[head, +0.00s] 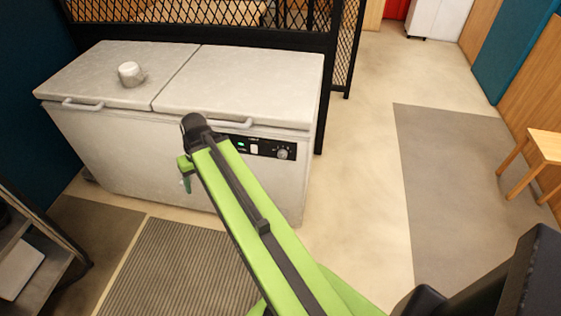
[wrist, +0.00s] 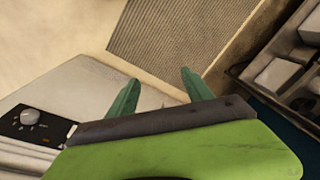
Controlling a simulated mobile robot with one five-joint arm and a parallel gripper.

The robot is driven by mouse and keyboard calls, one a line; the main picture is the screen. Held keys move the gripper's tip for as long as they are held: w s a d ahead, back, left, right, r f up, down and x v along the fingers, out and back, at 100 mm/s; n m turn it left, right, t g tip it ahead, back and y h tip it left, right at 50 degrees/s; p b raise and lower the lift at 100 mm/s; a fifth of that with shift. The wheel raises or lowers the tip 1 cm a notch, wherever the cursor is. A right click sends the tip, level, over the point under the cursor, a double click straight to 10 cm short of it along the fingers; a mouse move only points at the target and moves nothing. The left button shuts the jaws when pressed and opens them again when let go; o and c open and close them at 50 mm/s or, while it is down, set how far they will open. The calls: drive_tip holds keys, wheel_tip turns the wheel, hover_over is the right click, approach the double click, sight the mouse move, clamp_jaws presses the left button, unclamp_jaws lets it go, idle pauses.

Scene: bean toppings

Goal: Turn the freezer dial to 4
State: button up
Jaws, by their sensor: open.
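The freezer (head: 210,180) is a pale grey chest with two lids. A black control panel (head: 246,146) sits at the right of its front, with a green light and the round grey dial (head: 283,154) at its right end. In the wrist view the dial (wrist: 31,116) shows at the left edge; its numbers are too small to read. My gripper (wrist: 159,88) has its two green fingers apart, with nothing between them. In the head view my gripper (head: 186,184) is in front of the freezer, left of the panel and away from the dial. My arm hides part of the front.
A small pale pot (head: 131,74) sits on the left lid. A ribbed grey mat (head: 175,275) lies before the freezer. A dark shelf (head: 35,235) stands at the left, a wooden stool (head: 545,150) at the right. The floor right of the freezer is clear.

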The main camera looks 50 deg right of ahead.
drive_tip(key=s+d+f+m+t+y+b, duration=0.1)
drive_tip(key=s+d+m+t+b, duration=0.15)
drive_tip(key=d, duration=0.75)
drive_tip(key=s+d+f+m+t+b, duration=0.1)
drive_tip(key=s+d+f+m, duration=0.15)
drive_tip(key=d, duration=0.75)
drive_tip(key=m+t+h+b, duration=0.2)
drive_tip(key=m+t+b, duration=0.1)
drive_tip(key=m+t, duration=0.15)
approach(285, 154)
drive_tip(key=shift+m, duration=0.35)
drive_tip(key=b+x, duration=1)
drive_tip(key=b, duration=0.2)
drive_tip(key=shift+s+f, duration=0.15)
drive_tip(key=shift+f, duration=0.05)
drive_tip(key=shift+w+f+b, duration=0.1)
drive_tip(key=shift+w+b, duration=0.2)
drive_tip(key=shift+b, duration=0.1)
drive_tip(key=shift+c, duration=0.5)
